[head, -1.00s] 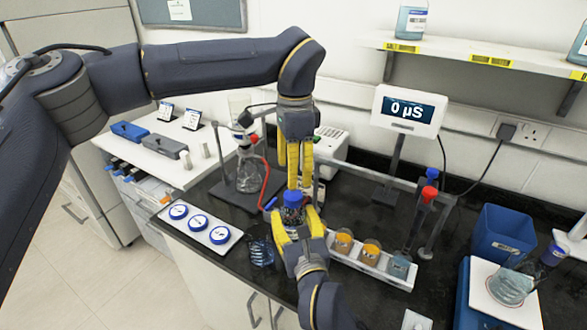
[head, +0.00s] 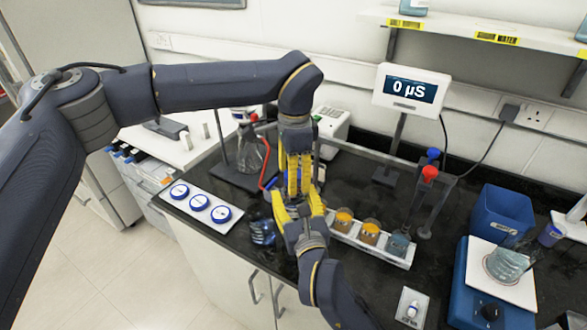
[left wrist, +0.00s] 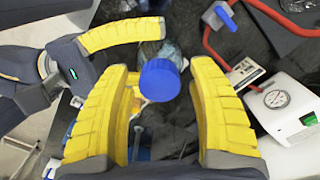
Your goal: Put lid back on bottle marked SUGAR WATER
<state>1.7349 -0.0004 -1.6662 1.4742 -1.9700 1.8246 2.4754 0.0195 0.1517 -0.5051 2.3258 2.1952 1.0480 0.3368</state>
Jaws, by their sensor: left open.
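My left gripper (head: 293,190) points down with its yellow fingers open. In the left wrist view, a round blue lid (left wrist: 160,80) lies between those fingers, with gaps on both sides. The lid is hidden behind the fingers in the head view. Clear bluish glass of a bottle (left wrist: 170,48) shows beyond the lid; its label cannot be read. My right gripper (head: 300,208) comes from the front, its fingers around the bottle; they also show at the left in the left wrist view (left wrist: 150,65). Whether the lid is seated cannot be told.
A bluish glass item (head: 262,232) is close left of my right gripper. A rack of small cups (head: 345,235) is to the right. A tray of blue-ringed discs (head: 200,207) is left. A flask (head: 252,155) on a stand and a meter (head: 408,88) stand behind.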

